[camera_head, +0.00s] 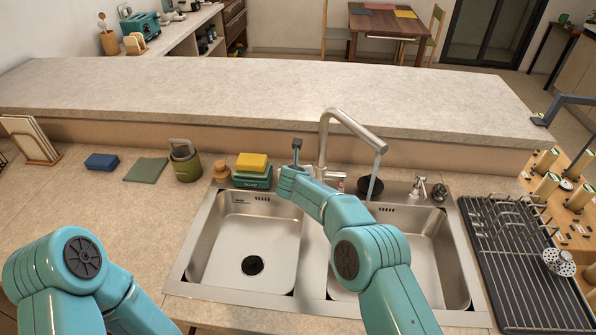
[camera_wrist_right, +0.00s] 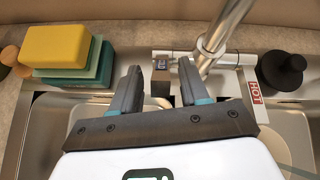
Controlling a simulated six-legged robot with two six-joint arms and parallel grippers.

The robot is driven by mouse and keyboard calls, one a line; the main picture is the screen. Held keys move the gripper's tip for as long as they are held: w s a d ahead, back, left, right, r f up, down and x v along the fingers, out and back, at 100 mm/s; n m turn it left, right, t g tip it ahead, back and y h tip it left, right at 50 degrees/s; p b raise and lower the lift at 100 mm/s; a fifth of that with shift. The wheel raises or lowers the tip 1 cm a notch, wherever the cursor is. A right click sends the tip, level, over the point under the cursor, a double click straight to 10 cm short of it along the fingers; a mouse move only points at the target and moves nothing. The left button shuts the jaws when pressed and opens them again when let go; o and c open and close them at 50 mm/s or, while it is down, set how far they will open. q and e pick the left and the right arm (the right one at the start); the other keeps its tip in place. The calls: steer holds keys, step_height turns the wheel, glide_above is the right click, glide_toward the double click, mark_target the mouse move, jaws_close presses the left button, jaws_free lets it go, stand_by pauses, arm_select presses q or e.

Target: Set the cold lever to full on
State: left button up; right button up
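The steel faucet (camera_head: 323,140) stands behind the double sink. On its left side the cold lever, a grey block on a short stem (camera_head: 297,144), points up; in the right wrist view the lever (camera_wrist_right: 160,88) lies between my fingertips. Its label is too small to read. The hot lever with a red HOT label (camera_wrist_right: 256,92) is on the faucet's right. My right gripper (camera_wrist_right: 161,68) is open, one finger on each side of the cold lever, with gaps visible. A thin bluish stream (camera_head: 376,166) hangs below the spout. My left arm is at lower left; its gripper is out of view.
Left of the faucet stand a yellow sponge (camera_head: 252,162) on green blocks and a green canister (camera_head: 185,162). A dark round item (camera_head: 370,187) and a soap pump (camera_head: 418,187) stand to its right. A raised ledge (camera_head: 250,92) runs behind. A dish rack (camera_head: 520,265) is at right.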

steer(key=shift+s+a+r+b, duration=0.1)
steer(key=shift+s+r+b, duration=0.25)
steer(key=shift+s+b, duration=0.1)
steer(key=b+v, duration=0.5)
steer(key=v, duration=1)
steer(key=shift+s, duration=0.15)
